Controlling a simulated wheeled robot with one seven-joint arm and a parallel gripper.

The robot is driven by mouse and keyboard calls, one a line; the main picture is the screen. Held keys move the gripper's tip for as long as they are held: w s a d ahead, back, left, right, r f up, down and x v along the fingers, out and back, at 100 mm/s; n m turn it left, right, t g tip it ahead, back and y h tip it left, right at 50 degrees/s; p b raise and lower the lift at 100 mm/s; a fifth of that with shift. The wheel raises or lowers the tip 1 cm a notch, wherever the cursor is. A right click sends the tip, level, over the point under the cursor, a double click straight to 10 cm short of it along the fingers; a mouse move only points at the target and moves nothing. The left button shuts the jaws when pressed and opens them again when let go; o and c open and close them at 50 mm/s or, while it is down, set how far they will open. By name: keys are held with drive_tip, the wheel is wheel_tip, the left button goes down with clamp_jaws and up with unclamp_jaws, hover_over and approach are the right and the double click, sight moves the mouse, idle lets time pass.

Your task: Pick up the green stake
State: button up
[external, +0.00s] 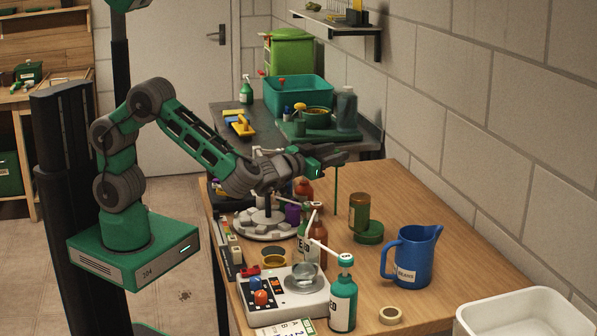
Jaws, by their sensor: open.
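The green stake (336,192) is a thin dark green upright rod near the middle of the wooden table. Its upper end meets the outline of my gripper (338,154), so its top is hidden or overlaps the fingers. My gripper is open and reaches out level to the right, high above the table. I cannot tell whether the stake stands between the fingers or behind them. The stake's foot shows just left of a brown jar (359,212).
The brown jar is beside a green round base (369,233). A blue jug (410,256) and white tub (525,315) are at right. The table's far right is clear.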

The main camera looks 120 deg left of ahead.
drive_tip(key=x, duration=0.4)
drive_tip(key=shift+w+f+p, duration=0.1)
drive_tip(key=shift+p, duration=0.25)
drive_tip(key=shift+c, duration=0.3)
clamp_jaws()
idle(0.6)
